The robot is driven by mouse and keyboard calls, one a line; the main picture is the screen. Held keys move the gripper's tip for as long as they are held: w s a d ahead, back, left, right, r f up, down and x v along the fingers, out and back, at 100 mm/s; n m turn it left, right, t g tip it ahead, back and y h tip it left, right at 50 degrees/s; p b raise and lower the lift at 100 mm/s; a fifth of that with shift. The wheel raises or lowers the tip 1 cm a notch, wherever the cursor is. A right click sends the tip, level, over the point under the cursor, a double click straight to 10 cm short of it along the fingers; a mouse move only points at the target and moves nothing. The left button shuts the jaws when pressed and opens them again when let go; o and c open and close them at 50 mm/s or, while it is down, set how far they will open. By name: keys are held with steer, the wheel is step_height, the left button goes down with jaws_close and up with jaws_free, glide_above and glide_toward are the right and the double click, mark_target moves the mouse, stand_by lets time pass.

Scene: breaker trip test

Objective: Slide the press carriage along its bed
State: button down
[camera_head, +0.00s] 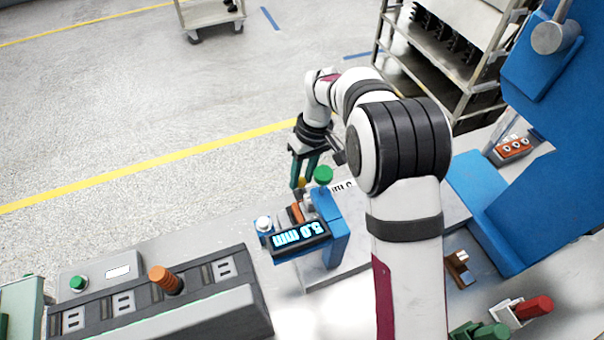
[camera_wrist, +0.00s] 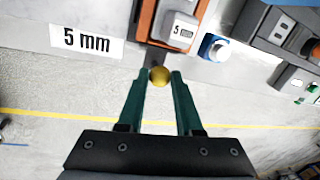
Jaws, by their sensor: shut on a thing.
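My gripper (camera_head: 302,178), with dark green fingers, is shut on a small brass ball knob. In the wrist view the knob (camera_wrist: 160,77) sits between the fingertips (camera_wrist: 161,74). Just beyond it is an orange part that looks like the press carriage (camera_wrist: 148,22), with a light grey block (camera_wrist: 180,30) marked 5 on it. In the head view the orange part (camera_head: 297,212) shows small behind a blue housing (camera_head: 338,238). A display (camera_head: 300,236) on the housing reads 5.0 mm, upside down. The bed under the carriage is mostly hidden.
A green button (camera_head: 323,175) is close beside my fingers. A white 5 mm label (camera_wrist: 87,39) lies left of the carriage in the wrist view. A grey rail unit with an orange knob (camera_head: 165,279) stands at the lower left. A blue machine (camera_head: 550,120) stands at right.

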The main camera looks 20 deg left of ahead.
stand_by(0.6)
steer(key=w+d, duration=1.5)
steer(key=shift+w+d, duration=0.25)
steer(key=shift+d, duration=0.05)
steer(key=c, duration=0.6)
jaws_free()
steer(key=s+d+r, duration=0.1)
steer(key=d+r, duration=0.2)
steer(key=s+d+r, duration=0.1)
steer(key=d+r, duration=0.3)
steer(key=s+d+r, duration=0.1)
steer(key=d+r, duration=0.3)
steer(key=shift+s, duration=0.3)
